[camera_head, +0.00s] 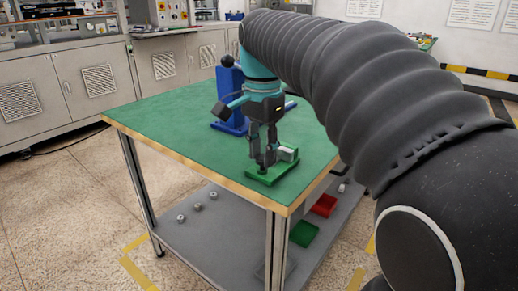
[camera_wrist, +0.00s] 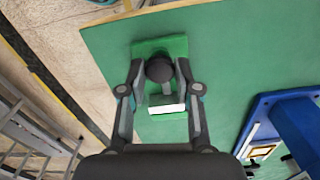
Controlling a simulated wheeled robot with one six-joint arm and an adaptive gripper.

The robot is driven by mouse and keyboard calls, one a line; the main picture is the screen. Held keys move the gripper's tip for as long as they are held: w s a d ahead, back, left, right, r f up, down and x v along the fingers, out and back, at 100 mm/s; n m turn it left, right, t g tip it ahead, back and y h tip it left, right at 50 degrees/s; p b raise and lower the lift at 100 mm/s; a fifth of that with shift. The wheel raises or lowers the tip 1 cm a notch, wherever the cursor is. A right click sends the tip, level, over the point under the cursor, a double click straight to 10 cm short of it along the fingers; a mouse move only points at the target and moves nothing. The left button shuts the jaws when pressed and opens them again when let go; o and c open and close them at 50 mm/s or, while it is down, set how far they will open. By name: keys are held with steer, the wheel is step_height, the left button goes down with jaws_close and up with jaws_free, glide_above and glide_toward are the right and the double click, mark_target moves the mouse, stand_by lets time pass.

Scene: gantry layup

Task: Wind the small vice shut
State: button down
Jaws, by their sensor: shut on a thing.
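The small vice has a green base (camera_head: 262,180) and stands near the front corner of the green-topped table. It also shows in the wrist view (camera_wrist: 176,45). A light grey block (camera_head: 287,154), white on one face in the wrist view (camera_wrist: 167,109), stands on the base beside the black round knob (camera_wrist: 159,69). My gripper (camera_head: 263,160) points down over the vice. In the wrist view its two fingers (camera_wrist: 160,76) are on either side of the knob and shut on it. The fingers partly hide the vice in the head view, and I cannot tell the jaw gap.
A blue stand (camera_head: 231,95) with a black ball on top stands behind the vice on the table (camera_head: 165,115). The table's left part is clear. The lower shelf (camera_head: 215,235) holds a red tray (camera_head: 324,206), a green tray (camera_head: 303,234) and several small metal parts.

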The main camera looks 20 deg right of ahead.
mark_target(262, 157)
steer(key=shift+f, duration=0.2)
steer(key=c, duration=0.8)
jaws_free()
steer(key=shift+r, duration=0.1)
steer(key=shift+r, duration=0.1)
step_height(262, 157, up, 12)
